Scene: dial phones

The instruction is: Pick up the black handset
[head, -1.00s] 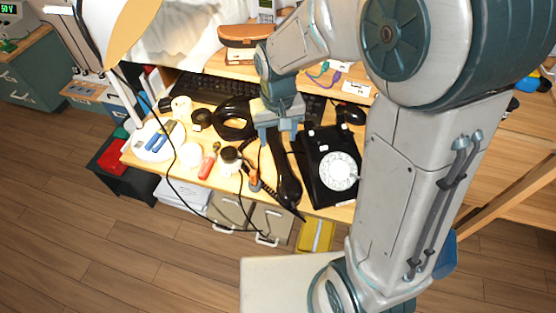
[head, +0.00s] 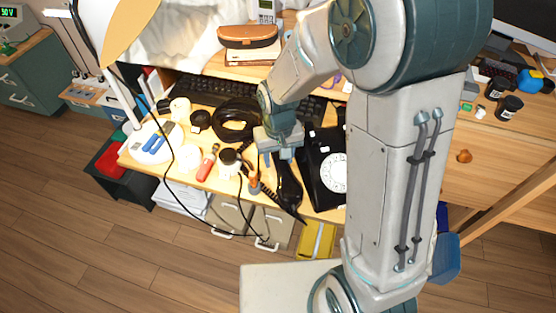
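The black handset (head: 289,192) lies on the desk to the left of the black dial phone (head: 326,170), its long side running toward the desk's front edge. The phone's white dial faces up, and my arm hides its right part. My gripper (head: 278,158) points down over the far part of the handset. Its two fingers stand apart, one toward each side of the handset. My gripper hides the handset's far end, and I cannot tell whether the fingers touch it.
A black coil (head: 236,132), a red-handled tool (head: 206,166) and a white-and-black round item (head: 230,160) lie left of my gripper. A dark keyboard (head: 205,91) lies behind. A lamp cable crosses the desk's left front. An open yellow drawer or bin (head: 318,240) is below the front edge.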

